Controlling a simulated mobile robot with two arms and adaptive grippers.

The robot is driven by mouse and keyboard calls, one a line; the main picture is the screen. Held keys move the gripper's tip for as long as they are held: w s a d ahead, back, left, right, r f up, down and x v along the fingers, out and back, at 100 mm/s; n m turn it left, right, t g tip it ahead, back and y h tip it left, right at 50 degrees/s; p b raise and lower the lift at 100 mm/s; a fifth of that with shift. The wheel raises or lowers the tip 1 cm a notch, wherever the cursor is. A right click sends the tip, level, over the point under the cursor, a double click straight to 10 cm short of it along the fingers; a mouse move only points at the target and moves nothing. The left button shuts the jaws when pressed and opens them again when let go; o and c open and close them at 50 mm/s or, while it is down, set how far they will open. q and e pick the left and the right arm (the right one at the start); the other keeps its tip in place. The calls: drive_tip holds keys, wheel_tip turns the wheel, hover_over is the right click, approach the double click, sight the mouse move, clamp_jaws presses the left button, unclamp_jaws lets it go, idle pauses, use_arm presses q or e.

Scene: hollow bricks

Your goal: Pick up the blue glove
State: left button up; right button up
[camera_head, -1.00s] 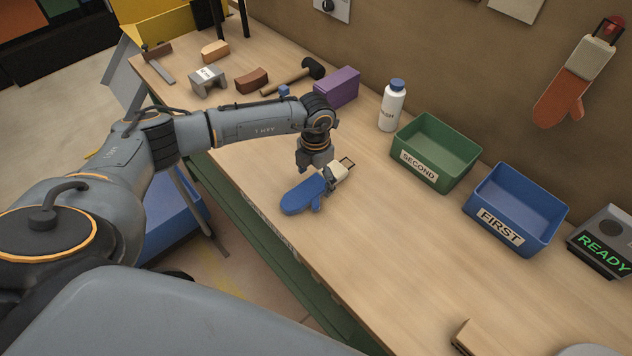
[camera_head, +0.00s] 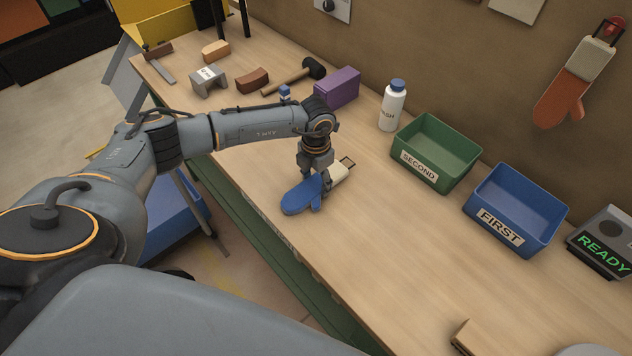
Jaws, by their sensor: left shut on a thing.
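The blue glove (camera_head: 299,196) is a mitten with a cream cuff (camera_head: 336,172) and a small loop at its end. It lies on the wooden bench near its front edge. My left gripper (camera_head: 318,184) points down over the glove, with its fingers shut on it where the blue part meets the cuff. The gripper hides part of that area. The glove appears to rest on the bench still. My right gripper is not in view.
A green bin (camera_head: 436,153) marked SECOND and a blue bin (camera_head: 515,210) marked FIRST stand to the right. A white bottle (camera_head: 392,106) and a purple block (camera_head: 337,88) stand behind the gripper. An orange mitt (camera_head: 566,90) hangs on the wall. The bench front right is mostly clear.

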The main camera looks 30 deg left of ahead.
sight(316, 183)
use_arm(q)
drive_tip(key=shift+r, duration=0.35)
wheel_tip(316, 183, up, 2)
drive_tip(key=shift+r+b, duration=0.15)
drive_tip(key=shift+b, duration=0.2)
drive_tip(key=s+r, duration=0.1)
drive_tip(key=s+d+r+b, duration=0.1)
drive_tip(key=r, duration=0.1)
drive_tip(key=s+r, duration=0.2)
drive_tip(key=shift+d+b, duration=0.4)
drive_tip(key=s+d+r+b, duration=0.3)
drive_tip(key=s+r, duration=0.1)
drive_tip(key=s, duration=0.4)
drive_tip(key=shift+s+d+r, duration=0.4)
drive_tip(key=shift+w, duration=0.1)
